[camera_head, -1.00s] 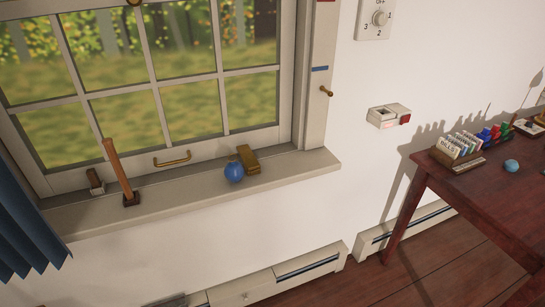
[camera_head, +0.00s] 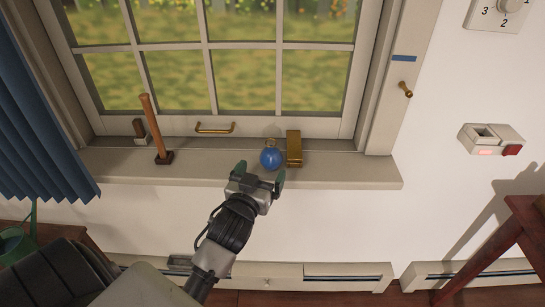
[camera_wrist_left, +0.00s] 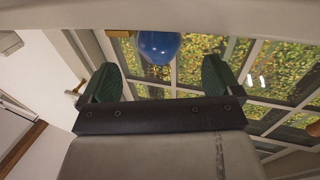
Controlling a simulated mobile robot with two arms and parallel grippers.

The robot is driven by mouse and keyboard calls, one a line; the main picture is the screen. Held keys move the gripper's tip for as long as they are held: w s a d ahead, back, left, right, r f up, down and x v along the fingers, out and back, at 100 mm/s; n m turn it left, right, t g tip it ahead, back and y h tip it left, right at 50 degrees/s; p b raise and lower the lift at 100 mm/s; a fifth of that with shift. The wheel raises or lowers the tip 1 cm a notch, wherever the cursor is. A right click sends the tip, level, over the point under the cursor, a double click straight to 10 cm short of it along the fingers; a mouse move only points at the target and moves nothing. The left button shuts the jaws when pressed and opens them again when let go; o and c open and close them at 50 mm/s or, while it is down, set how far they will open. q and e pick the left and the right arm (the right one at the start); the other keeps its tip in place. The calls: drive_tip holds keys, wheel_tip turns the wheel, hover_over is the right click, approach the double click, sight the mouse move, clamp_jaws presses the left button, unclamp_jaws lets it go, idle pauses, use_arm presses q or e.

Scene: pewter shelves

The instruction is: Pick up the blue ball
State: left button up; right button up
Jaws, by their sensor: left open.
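The blue ball (camera_head: 271,158) sits on the window sill, with a small brass-coloured ring on top. My left gripper (camera_head: 259,176) is open just in front of it, with its green fingertips on the near side of the ball. In the left wrist view, the blue ball (camera_wrist_left: 158,46) shows at the top, beyond and between the two open green fingers (camera_wrist_left: 160,82). The space between the fingers looks empty. My right gripper is not in view.
A brass block (camera_head: 294,149) stands close to the ball's right. A blue curtain (camera_head: 40,130) hangs at left.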

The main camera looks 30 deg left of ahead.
sight(268, 159)
use_arm(q)
drive_tip(key=x, duration=0.5)
drive_tip(key=shift+w, duration=0.2)
drive_tip(key=c, duration=1)
drive_tip(key=shift+c, duration=0.2)
drive_tip(key=shift+r, duration=0.5)
drive_tip(key=r, duration=0.2)
drive_tip(key=r+p, duration=0.1)
drive_tip(key=shift+s+d+r, duration=0.1)
drive_tip(key=shift+d+r, duration=0.15)
drive_tip(key=shift+r, duration=0.1)
drive_tip(key=s+d+r, duration=0.5)
drive_tip(key=d+r, duration=0.1)
drive_tip(key=d, duration=0.4)
drive_tip(key=shift+s+r, duration=0.15)
drive_tip(key=shift+r, duration=0.05)
